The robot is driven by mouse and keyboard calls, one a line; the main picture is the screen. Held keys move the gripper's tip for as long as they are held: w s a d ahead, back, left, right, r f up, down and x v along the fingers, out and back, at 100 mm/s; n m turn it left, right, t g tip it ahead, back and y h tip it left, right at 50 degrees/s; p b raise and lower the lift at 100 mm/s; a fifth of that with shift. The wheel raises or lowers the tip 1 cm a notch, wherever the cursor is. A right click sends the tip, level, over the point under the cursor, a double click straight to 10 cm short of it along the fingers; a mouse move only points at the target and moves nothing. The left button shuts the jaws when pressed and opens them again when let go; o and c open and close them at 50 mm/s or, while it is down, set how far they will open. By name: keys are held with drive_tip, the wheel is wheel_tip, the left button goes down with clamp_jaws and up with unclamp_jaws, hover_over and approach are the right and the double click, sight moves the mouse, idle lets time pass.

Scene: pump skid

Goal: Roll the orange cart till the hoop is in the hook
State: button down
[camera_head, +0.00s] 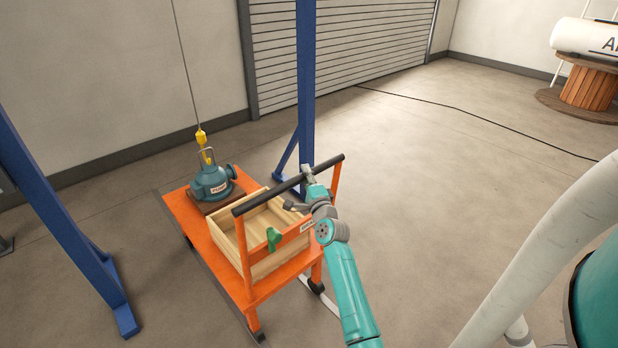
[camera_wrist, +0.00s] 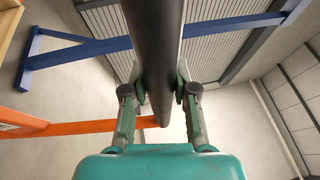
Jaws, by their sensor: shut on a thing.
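The orange cart (camera_head: 222,262) stands on the floor between the blue gantry legs in the head view. Its black handle bar (camera_head: 262,197) runs across the near end. A teal pump (camera_head: 212,183) with a metal hoop (camera_head: 207,156) on top sits on the cart's far end. A yellow hook (camera_head: 201,137) hangs on a cable right at the hoop; I cannot tell whether the hoop is inside it. My gripper (camera_head: 308,177) is shut on the handle bar, right of its middle. In the wrist view, the black bar (camera_wrist: 155,60) passes between the fingers (camera_wrist: 160,95).
Blue gantry legs (camera_head: 306,80) stand on both sides of the cart. A black cable (camera_head: 480,118) crosses the floor at the right. The floor right of the cart is mostly clear.

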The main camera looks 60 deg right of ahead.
drive_tip(key=c, duration=0.9)
unclamp_jaws()
drive_tip(key=v, duration=1.2)
drive_tip(key=s+a+f+n+y, duration=0.2)
drive_tip(key=s+a+f+n, duration=0.2)
drive_tip(key=a, duration=0.5)
drive_tip(key=s+a+f+n+y, duration=0.1)
drive_tip(key=s+a+f+n, duration=0.25)
drive_tip(key=a, duration=0.45)
drive_tip(key=s+a+f+n+y, duration=0.25)
drive_tip(key=s+a+n, duration=0.2)
drive_tip(key=a, duration=0.45)
drive_tip(key=s+a+r+n+y, duration=0.2)
drive_tip(key=s+a+n, duration=0.2)
drive_tip(key=s, duration=0.3)
drive_tip(key=s+a+r+n+g+y, duration=0.1)
drive_tip(key=s+a+n+y, duration=0.1)
drive_tip(key=s+a+n, duration=0.3)
drive_tip(key=s+a+r+n+y, duration=0.2)
drive_tip(key=s+a+n, duration=0.3)
drive_tip(key=s, duration=0.4)
drive_tip(key=shift+s+a+r, duration=0.35)
drive_tip(key=shift+s, duration=0.05)
